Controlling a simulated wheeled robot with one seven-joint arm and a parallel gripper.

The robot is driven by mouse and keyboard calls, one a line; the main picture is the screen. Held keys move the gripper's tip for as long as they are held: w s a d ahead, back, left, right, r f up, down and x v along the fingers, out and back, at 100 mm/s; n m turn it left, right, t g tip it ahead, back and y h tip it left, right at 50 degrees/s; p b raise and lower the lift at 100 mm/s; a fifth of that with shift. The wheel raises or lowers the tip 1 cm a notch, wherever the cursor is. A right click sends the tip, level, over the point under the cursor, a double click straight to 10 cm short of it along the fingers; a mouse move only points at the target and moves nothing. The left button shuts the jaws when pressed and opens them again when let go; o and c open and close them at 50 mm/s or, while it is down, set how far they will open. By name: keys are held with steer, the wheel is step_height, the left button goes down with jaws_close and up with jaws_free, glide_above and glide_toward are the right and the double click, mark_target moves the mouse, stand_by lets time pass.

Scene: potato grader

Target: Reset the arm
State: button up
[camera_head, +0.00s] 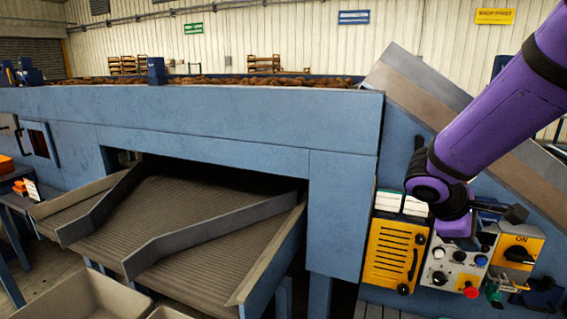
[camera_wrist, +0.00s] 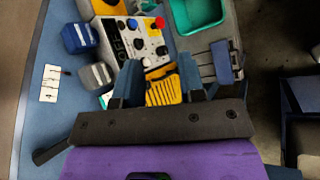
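My purple arm (camera_head: 490,110) reaches in from the upper right in the head view and bends down in front of the control panels. In the wrist view, my gripper (camera_wrist: 158,70) has its two dark fingers apart, with nothing seen held between them. A yellow slatted box (camera_wrist: 164,90) shows through the gap; it also hangs left of my wrist in the head view (camera_head: 395,255). The grey control box (camera_wrist: 150,40) with a red button and knobs lies beyond the fingers; in the head view it is below my wrist (camera_head: 455,268). The fingertips are hard to make out in the head view.
A yellow ON switch box (camera_head: 520,252) is right of the control box. A teal bin (camera_wrist: 197,12) is near the panel. The blue grader (camera_head: 220,115) carries potatoes on top, with a sloped ribbed chute (camera_head: 170,215) left of the panels. A sloping conveyor frame (camera_head: 410,85) runs behind my arm.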

steer(key=s+a+r+m+t+y, duration=0.2)
steer(key=s+a+r+m+y, duration=0.1)
steer(key=s, duration=0.5)
steer(key=s+a+r+m+t+y, duration=0.2)
steer(key=s+r+m+y, duration=0.3)
steer(key=s+r, duration=0.3)
steer(key=shift+a+r+m+t, duration=0.3)
steer(key=shift+a+r+m, duration=0.35)
steer(key=shift+m, duration=0.25)
steer(key=shift+o, duration=0.4)
steer(key=shift+d, duration=0.1)
